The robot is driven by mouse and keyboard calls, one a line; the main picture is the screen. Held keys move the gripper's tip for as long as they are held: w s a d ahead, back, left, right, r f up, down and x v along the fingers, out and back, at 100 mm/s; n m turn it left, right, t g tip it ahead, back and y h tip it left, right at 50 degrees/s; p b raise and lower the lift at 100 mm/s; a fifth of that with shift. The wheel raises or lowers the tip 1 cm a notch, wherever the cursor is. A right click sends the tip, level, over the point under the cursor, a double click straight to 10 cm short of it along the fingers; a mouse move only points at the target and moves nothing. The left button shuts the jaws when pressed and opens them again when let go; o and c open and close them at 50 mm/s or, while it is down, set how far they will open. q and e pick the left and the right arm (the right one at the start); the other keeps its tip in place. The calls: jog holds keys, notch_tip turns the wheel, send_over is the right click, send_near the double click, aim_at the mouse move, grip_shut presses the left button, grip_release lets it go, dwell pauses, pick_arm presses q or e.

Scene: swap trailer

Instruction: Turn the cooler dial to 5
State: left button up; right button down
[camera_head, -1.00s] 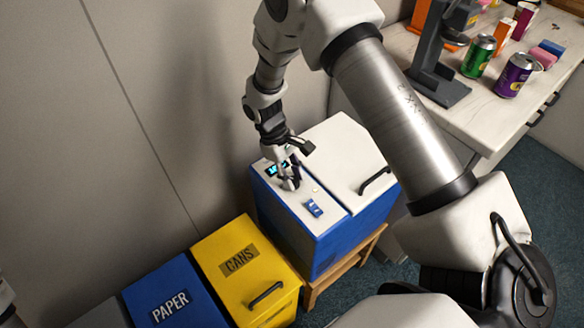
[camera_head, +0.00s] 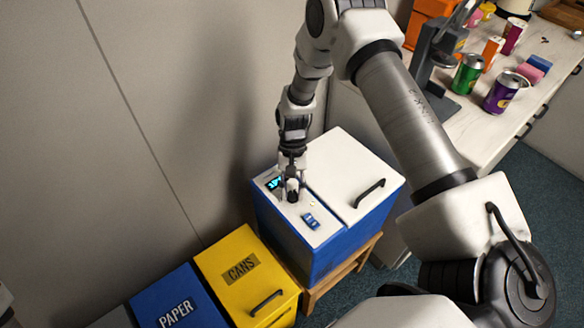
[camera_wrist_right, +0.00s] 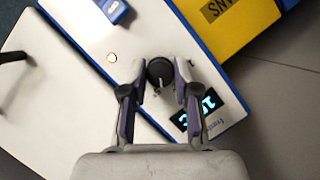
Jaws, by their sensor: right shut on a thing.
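The cooler (camera_head: 285,232) is a blue box with a white top, standing on a wooden stand. On its control strip, the round black dial (camera_wrist_right: 160,72) shows in the right wrist view with a pale pointer line. My right gripper (camera_head: 292,192) points down at the strip and is shut on the dial, with one finger on each side in the right wrist view (camera_wrist_right: 160,76). The lit display (camera_wrist_right: 198,109) beside the dial glows cyan; its characters are hard to read. In the head view the gripper mostly hides the dial. My left gripper is not in view.
The cooler lid has a black handle (camera_head: 369,193). Yellow CANS (camera_head: 235,250) and blue PAPER (camera_head: 180,290) bins stand at the left. A counter with cans (camera_head: 502,92) is at the right.

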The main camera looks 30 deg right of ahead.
jog(key=shift+s+m+t+y+p, duration=0.1)
jog(key=shift+m+t+y+p, duration=0.35)
jog(key=shift+m, duration=1.05)
jog(key=c, duration=0.9)
grip_release()
jog(key=shift+d, duration=0.1)
jog(key=v, duration=1.2)
jog(key=shift+f, duration=0.1)
